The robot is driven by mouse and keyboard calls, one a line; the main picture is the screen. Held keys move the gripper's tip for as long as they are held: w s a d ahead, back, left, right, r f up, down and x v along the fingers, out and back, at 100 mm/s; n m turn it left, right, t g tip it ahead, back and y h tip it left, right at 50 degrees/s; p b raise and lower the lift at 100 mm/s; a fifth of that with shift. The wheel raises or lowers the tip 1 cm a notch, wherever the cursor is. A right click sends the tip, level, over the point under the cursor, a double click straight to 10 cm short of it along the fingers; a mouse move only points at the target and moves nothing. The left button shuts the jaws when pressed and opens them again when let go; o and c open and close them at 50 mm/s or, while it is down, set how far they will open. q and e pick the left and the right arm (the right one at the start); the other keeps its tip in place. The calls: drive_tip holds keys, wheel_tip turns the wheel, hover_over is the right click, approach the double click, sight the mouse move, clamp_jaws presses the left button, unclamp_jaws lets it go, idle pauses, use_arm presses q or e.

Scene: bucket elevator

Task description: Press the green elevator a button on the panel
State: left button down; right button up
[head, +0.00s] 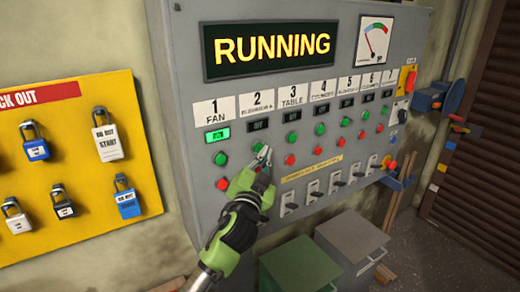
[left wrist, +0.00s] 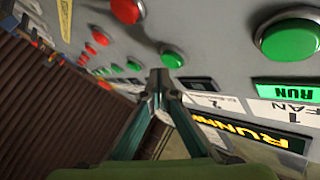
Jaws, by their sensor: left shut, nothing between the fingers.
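The grey control panel (head: 185,70) carries numbered columns of green and red buttons. The green elevator A button (head: 257,147) is in column 2, below a dark indicator (head: 258,125). It also shows in the left wrist view (left wrist: 172,58), just beyond the fingertips. My left gripper (head: 263,155), green and black, is shut and empty, its tips beside this button's lower right in the head view. I cannot tell whether they touch it. The tips also show in the left wrist view (left wrist: 160,76). My right gripper is not in view.
The fan's green button (head: 220,158) and red button (head: 223,184) are to the left, with a lit green RUN indicator (head: 217,135) above. A RUNNING display (head: 270,47) is at the top. A yellow lockout board (head: 80,200) hangs left. Switches (head: 313,193) line the panel's bottom.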

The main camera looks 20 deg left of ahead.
use_arm(q)
drive_tip(key=shift+w+a, duration=0.15)
drive_tip(key=shift+a, duration=0.05)
drive_tip(key=shift+w+a, duration=0.3)
drive_tip(key=shift+a, duration=0.15)
idle(1.0)
drive_tip(key=shift+d, duration=0.1)
drive_tip(key=shift+s+d, duration=0.55)
drive_tip(key=shift+d, duration=0.05)
drive_tip(key=shift+d, duration=0.1)
drive_tip(key=s+d, duration=0.1)
drive_tip(key=d, duration=0.1)
drive_tip(key=s+d, duration=0.1)
drive_tip(key=s, duration=0.1)
drive_tip(key=shift+d, duration=0.4)
drive_tip(key=shift+f, duration=0.1)
idle(0.5)
